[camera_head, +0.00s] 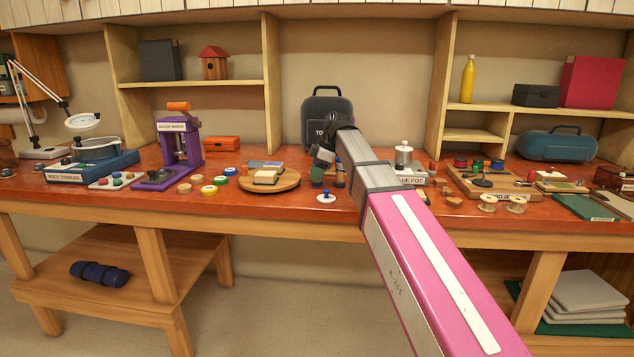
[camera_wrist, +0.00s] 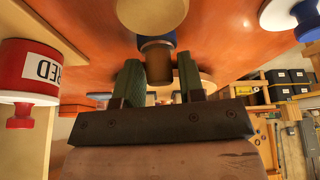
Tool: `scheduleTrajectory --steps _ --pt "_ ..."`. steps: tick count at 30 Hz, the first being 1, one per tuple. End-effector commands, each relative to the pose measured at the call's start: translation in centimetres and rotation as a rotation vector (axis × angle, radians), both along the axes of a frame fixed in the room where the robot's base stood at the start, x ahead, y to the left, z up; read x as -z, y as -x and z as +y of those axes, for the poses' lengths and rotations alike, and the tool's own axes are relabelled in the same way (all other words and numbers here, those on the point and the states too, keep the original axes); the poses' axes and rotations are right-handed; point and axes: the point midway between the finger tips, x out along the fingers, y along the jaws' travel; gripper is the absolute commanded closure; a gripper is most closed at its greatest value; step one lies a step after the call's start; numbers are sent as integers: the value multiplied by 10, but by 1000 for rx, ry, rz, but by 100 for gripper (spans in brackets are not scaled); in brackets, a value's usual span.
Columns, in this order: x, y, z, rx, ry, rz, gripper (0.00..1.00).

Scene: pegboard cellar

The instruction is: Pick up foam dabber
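My gripper (camera_head: 328,172) reaches down over the red-brown bench top, in front of the black case. In the wrist view its two green-padded fingers (camera_wrist: 159,62) stand apart. A small cylinder with a blue band and a grey-brown end (camera_wrist: 157,48), which appears to be the foam dabber, shows between and just beyond the fingertips. No clear contact shows. A similar blue and brown shape (camera_head: 340,181) stands beside the gripper in the head view, partly hidden by the arm.
A white disc with a blue knob (camera_head: 326,197) sits near the bench's front edge. A red labelled container (camera_wrist: 28,72) is close by in the wrist view. A round wooden board (camera_head: 285,184) lies left, the glue pot (camera_head: 403,158) right. The black case (camera_head: 325,107) stands behind.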

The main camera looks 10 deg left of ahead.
Motion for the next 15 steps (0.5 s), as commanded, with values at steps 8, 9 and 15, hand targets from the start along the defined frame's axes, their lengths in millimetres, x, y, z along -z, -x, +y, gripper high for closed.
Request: scheduleTrajectory --steps 8,9,15 --pt "0 0 0 0 0 0 100" --pt "0 0 0 0 0 0 100" --pt "-3 0 0 0 0 0 100"
